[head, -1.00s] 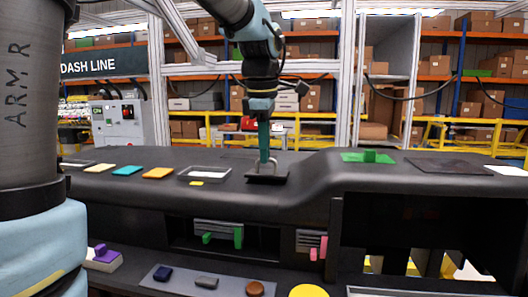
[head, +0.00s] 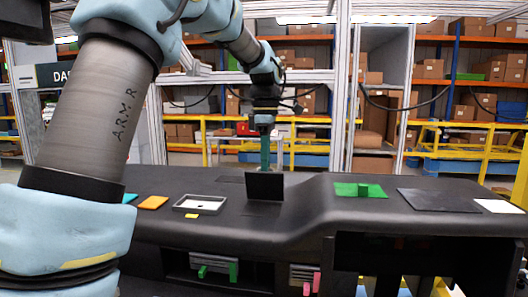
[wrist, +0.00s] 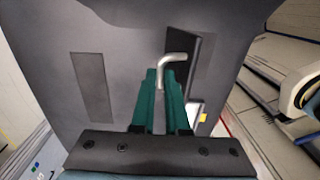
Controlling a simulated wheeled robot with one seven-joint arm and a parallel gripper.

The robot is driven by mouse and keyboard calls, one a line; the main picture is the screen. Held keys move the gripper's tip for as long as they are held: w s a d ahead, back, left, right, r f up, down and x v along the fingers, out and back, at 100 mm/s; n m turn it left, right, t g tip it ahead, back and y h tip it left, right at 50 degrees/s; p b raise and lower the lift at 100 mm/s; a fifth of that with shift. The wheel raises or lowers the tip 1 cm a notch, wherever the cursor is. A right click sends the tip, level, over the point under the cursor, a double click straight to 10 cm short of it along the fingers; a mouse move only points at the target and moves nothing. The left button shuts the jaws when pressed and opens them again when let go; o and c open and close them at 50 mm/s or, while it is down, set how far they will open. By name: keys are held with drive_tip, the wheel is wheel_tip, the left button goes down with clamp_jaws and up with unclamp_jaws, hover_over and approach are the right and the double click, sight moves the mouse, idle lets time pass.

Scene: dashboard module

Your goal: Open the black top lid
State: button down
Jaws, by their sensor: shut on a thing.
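The black top lid (head: 264,187) stands roughly upright on top of the dashboard module (head: 300,205) in the head view. In the wrist view the lid (wrist: 207,50) is a dark panel seen near edge-on, with a bent metal handle (wrist: 174,58). My gripper (head: 265,152) comes down behind the lid, which hides the fingertips in the head view. In the wrist view my green gripper fingers (wrist: 162,78) are shut on the handle.
Left of the lid is a white-rimmed tray (head: 200,204) with a yellow tag (head: 191,215) before it. An orange card (head: 153,202) lies farther left. A green plate with a knob (head: 359,190) and a black flat panel (head: 437,200) lie on the right.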

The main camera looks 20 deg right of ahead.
drive_tip(key=shift+w+d+f+g+y+p, duration=0.3)
drive_tip(key=shift+w+g+y, duration=0.1)
drive_tip(key=shift+w+g, duration=0.25)
drive_tip(key=shift+w+d+f+g+y+p, duration=0.2)
drive_tip(key=shift+w+d+f+g+y, duration=0.15)
drive_tip(key=shift+w+g, duration=0.3)
drive_tip(key=shift+r, duration=0.1)
drive_tip(key=c, duration=0.9)
unclamp_jaws()
drive_tip(key=shift+r, duration=0.1)
